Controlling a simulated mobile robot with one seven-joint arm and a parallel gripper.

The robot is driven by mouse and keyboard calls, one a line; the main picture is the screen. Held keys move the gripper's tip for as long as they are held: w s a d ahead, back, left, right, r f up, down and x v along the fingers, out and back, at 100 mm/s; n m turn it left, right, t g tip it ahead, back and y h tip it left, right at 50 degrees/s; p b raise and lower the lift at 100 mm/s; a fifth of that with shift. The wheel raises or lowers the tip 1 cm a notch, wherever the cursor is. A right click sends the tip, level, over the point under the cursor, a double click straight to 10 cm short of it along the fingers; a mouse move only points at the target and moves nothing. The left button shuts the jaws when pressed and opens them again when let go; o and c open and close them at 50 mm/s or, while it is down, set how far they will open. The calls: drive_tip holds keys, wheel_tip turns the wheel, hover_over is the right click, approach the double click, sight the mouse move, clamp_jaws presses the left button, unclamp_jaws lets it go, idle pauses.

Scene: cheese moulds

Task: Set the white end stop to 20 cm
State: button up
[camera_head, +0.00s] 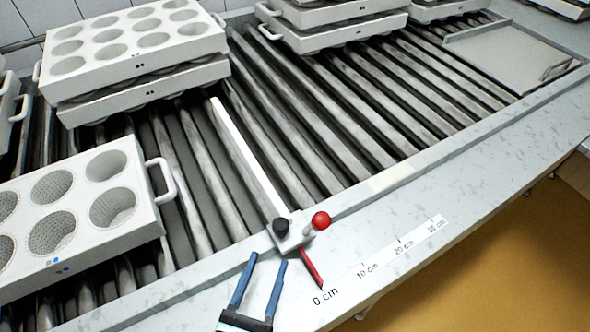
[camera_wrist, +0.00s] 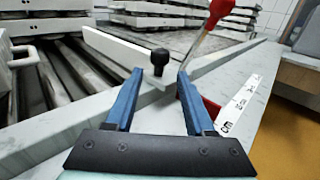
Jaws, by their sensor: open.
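The white end stop (camera_head: 245,155) is a long white bar lying across the roller conveyor. Its near end carries a clamp block with a black knob (camera_head: 281,226) and a lever with a red ball (camera_head: 320,220). A red pointer (camera_head: 311,268) reaches from the block to the scale (camera_head: 380,260), at the 0 cm mark. My gripper (camera_head: 267,259) is open and empty, just short of the block. In the wrist view, the black knob (camera_wrist: 159,57) shows beyond and between the blue fingers (camera_wrist: 158,77), and the red-tipped lever (camera_wrist: 208,30) rises close to the right finger.
White cheese moulds (camera_head: 130,45) stand stacked on the rollers at the back left. Another mould (camera_head: 75,215) lies at the front left, left of the bar. The rollers (camera_head: 350,120) right of the bar are clear up to a flat tray (camera_head: 510,55) at the far right.

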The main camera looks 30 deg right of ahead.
sight(283, 219)
drive_tip(key=shift+w+d+r, duration=0.2)
drive_tip(key=shift+w+d, duration=0.1)
drive_tip(key=x, duration=1.1)
drive_tip(key=shift+w+d+b, duration=0.1)
drive_tip(key=shift+w+b, duration=0.05)
drive_tip(key=shift+b, duration=0.15)
clamp_jaws()
idle(0.7)
